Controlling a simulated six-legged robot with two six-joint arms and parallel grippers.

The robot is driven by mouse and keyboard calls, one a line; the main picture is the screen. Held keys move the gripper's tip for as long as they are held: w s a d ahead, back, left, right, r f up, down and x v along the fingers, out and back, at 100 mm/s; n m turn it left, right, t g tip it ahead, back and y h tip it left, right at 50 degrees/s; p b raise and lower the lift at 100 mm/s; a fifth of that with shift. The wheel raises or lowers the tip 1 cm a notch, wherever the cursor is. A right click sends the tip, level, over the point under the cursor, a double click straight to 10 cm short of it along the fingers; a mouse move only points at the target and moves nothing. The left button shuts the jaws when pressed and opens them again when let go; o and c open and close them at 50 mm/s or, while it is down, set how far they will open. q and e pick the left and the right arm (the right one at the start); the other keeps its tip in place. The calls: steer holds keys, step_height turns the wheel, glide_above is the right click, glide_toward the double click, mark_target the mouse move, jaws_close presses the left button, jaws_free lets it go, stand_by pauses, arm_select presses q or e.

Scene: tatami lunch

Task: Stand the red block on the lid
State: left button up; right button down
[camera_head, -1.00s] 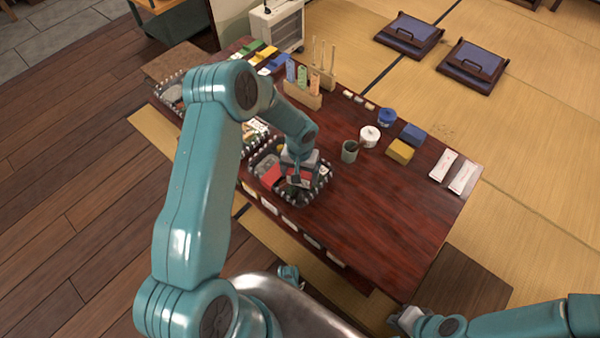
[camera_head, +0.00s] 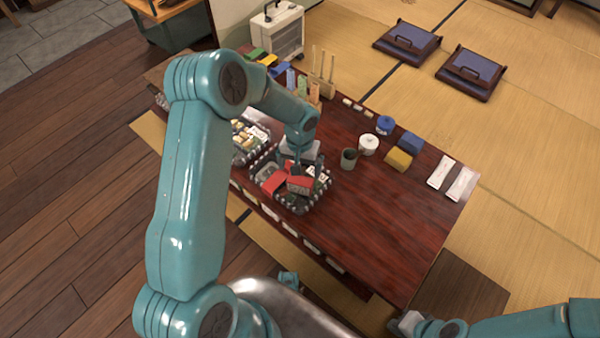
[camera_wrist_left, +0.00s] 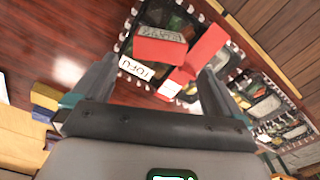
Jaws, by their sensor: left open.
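A red block (camera_head: 299,184) sits over the near part of a tray (camera_head: 293,209) with a black-and-white rim, which could be the lid. In the left wrist view the red block (camera_wrist_left: 158,50) lies with a patterned face showing, beyond my fingers. Other red pieces (camera_wrist_left: 206,46) lie beside it, one also in the head view (camera_head: 277,182). My left gripper (camera_head: 298,166) is just above and behind the block. In its wrist view it (camera_wrist_left: 155,88) is open, with nothing between the fingers. My right gripper (camera_head: 405,322) is low at the table's near right corner, its jaws unclear.
A second filled tray (camera_head: 248,141) adjoins at the left. A dark cup (camera_head: 349,158), white pot (camera_head: 369,144), yellow block (camera_head: 398,159) and blue block (camera_head: 411,143) stand to the right. A holder with upright sticks (camera_head: 322,87) stands behind. The table's right front (camera_head: 390,215) is clear.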

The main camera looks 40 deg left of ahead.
mark_target(300, 180)
arm_select(q)
step_height(300, 180, up, 4)
steer(key=s+d+f+h, duration=0.1)
steer(key=s+d+f, duration=0.2)
steer(key=s+d, duration=0.3)
steer(key=s+d+f+m+h, duration=0.1)
steer(key=s+d+f, duration=0.2)
steer(key=s+d, duration=0.3)
steer(key=s+d+f+h, duration=0.2)
steer(key=s+d+f, duration=0.2)
steer(key=s+d, duration=0.2)
steer(key=shift+s+d+m+p, duration=0.3)
steer(key=shift+s+d+m, duration=0.1)
steer(key=shift+s, duration=0.5)
step_height(300, 180, up, 22)
steer(key=p, duration=2.1)
steer(key=shift+f+p, duration=0.2)
steer(key=shift+p, duration=0.15)
